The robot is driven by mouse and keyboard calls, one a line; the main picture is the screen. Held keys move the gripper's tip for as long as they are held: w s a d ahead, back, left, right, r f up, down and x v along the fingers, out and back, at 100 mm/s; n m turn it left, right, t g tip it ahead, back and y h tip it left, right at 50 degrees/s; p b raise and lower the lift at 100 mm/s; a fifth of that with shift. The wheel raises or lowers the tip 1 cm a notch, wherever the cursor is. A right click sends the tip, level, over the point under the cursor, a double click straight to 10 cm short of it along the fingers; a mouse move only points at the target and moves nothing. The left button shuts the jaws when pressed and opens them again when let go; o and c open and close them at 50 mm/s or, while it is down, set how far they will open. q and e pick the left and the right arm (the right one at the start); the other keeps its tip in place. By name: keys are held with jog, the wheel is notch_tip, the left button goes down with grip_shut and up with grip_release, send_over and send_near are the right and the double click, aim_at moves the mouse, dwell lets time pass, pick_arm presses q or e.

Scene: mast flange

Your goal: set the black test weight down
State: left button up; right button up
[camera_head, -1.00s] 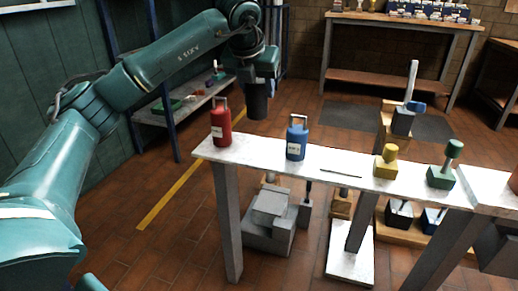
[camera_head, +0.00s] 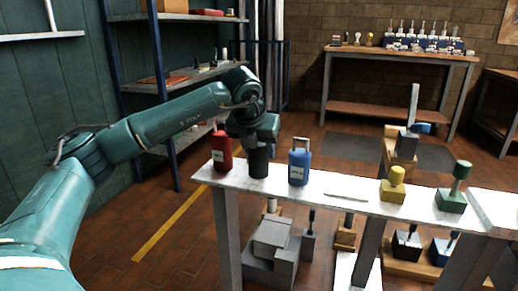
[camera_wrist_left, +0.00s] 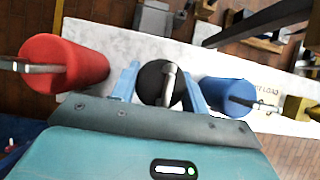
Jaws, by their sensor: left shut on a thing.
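The black test weight (camera_head: 259,163) is a dark cylinder at the white bench top (camera_head: 335,186), between the red weight (camera_head: 222,150) and the blue weight (camera_head: 299,164). My left gripper (camera_head: 257,140) is above it, shut on its handle. The left wrist view shows the black weight (camera_wrist_left: 153,82) between the two blue-grey fingers of the gripper (camera_wrist_left: 160,88), with the red weight (camera_wrist_left: 70,65) to the left and the blue weight (camera_wrist_left: 225,92) to the right. The black weight looks upright; I cannot tell whether its base touches the bench. My right gripper is not in view.
A yellow block (camera_head: 393,188) and a green block (camera_head: 453,190) stand farther right on the bench. Neighbouring weights leave narrow gaps on both sides. A back table (camera_head: 400,54) holds several small items.

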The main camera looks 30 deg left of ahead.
pick_arm(q)
jog(key=o, duration=1.4)
jog(key=shift+c, duration=0.2)
